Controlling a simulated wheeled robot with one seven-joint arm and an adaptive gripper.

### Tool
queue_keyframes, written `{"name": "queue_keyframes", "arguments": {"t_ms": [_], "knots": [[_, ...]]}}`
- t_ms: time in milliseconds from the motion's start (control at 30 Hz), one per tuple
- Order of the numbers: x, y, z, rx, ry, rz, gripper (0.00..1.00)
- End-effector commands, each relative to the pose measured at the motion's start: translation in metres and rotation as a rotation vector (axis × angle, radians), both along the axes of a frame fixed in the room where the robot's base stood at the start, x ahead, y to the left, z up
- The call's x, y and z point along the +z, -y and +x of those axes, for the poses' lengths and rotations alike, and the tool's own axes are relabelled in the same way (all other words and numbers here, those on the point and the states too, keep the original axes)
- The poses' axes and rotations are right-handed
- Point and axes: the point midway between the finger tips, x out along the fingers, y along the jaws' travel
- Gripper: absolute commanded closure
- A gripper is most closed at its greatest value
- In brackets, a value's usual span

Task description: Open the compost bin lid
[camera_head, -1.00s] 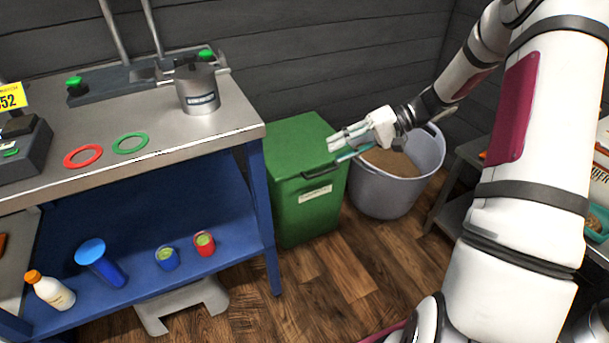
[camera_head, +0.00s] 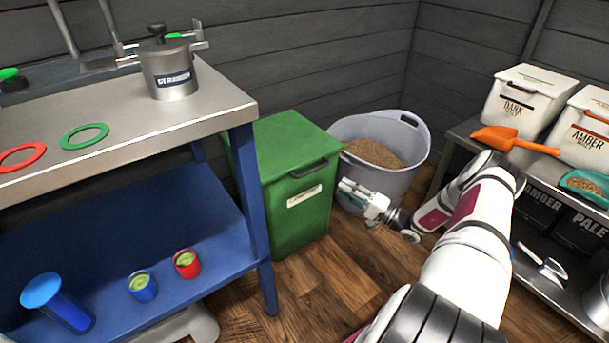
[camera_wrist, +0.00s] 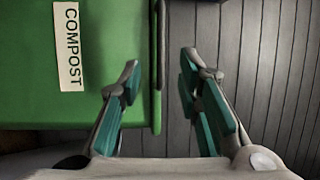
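The green compost bin (camera_head: 293,222) stands beside the workbench with its lid (camera_head: 285,143) shut. A dark handle (camera_head: 307,169) sits at the lid's front edge, above a white label. My gripper (camera_head: 344,190) is at the right of the bin's front, lower than the handle and apart from it. In the wrist view, my gripper (camera_wrist: 160,92) is open, with its teal-padded fingers spread and nothing held. The bin's green front (camera_wrist: 105,70) with its COMPOST label fills the left there, and the lid's edge (camera_wrist: 157,50) lies between the finger directions.
A grey tub (camera_head: 400,185) of grain stands right behind my gripper. The blue-legged workbench (camera_head: 246,200) stands close to the bin's left. A shelf (camera_head: 545,270) with malt boxes is at the right. Wooden floor (camera_head: 300,285) is free in front of the bin.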

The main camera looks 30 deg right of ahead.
Motion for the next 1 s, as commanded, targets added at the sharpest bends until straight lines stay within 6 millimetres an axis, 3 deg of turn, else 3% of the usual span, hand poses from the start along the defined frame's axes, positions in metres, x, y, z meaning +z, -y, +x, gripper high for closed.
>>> {"name": "queue_keyframes", "arguments": {"t_ms": [167,700,1000], "knots": [[0.003,-0.009,0.018,0.003,0.000,-0.001,0.69],[0.020,-0.050,0.105,0.006,0.000,-0.002,0.69],[0.024,-0.057,0.121,0.004,-0.002,-0.002,0.69]]}}
